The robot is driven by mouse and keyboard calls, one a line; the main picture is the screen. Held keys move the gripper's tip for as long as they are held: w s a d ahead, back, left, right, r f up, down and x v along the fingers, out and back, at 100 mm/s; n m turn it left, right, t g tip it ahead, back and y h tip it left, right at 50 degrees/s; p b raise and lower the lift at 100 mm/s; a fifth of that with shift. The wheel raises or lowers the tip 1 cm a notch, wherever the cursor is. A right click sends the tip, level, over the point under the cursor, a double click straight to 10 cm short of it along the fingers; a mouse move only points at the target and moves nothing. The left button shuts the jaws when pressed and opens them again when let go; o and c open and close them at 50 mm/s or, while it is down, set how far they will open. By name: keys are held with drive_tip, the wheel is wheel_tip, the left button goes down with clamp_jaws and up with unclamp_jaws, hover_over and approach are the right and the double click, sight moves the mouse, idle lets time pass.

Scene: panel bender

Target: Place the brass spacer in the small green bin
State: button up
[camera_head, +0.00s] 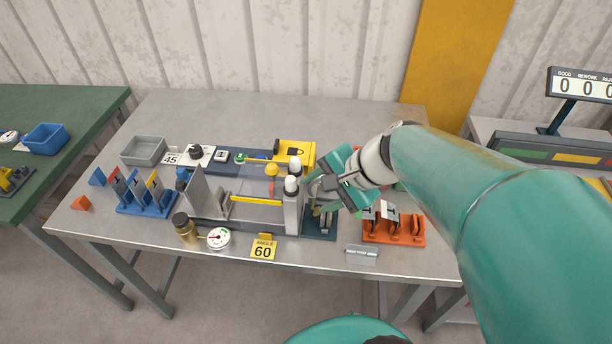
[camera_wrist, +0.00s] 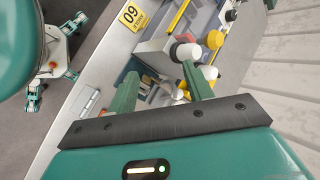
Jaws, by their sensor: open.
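My gripper (camera_head: 322,192) is over the right end of the bender, above a small dark teal base (camera_head: 319,230) that carries metal parts. In the wrist view its two green fingers (camera_wrist: 160,88) are apart, with bender parts seen between and beyond them and nothing clearly held. I cannot pick out the brass spacer for certain. A brass-coloured cylinder with a dark top (camera_head: 186,230) stands at the bench's front, left of a round dial gauge (camera_head: 218,238). No small green bin is clearly visible; a bit of green (camera_head: 399,187) shows behind my wrist, mostly hidden.
The panel bender (camera_head: 245,210) fills the bench's middle, with white-capped posts (camera_head: 292,188). An orange rack (camera_head: 394,232) and a metal hinge (camera_head: 362,254) lie to the right. A blue rack (camera_head: 146,203) and grey bin (camera_head: 143,151) are left; a blue bin (camera_head: 46,138) sits on the green table.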

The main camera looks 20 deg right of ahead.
drive_tip(key=s+a+r+n+h, duration=0.3)
drive_tip(key=s+r+n+h, duration=0.2)
drive_tip(key=n, duration=0.7)
drive_tip(key=shift+s+a+r+n, duration=0.25)
drive_tip(key=shift+a+r+n, duration=0.05)
drive_tip(key=shift+r+n, duration=0.1)
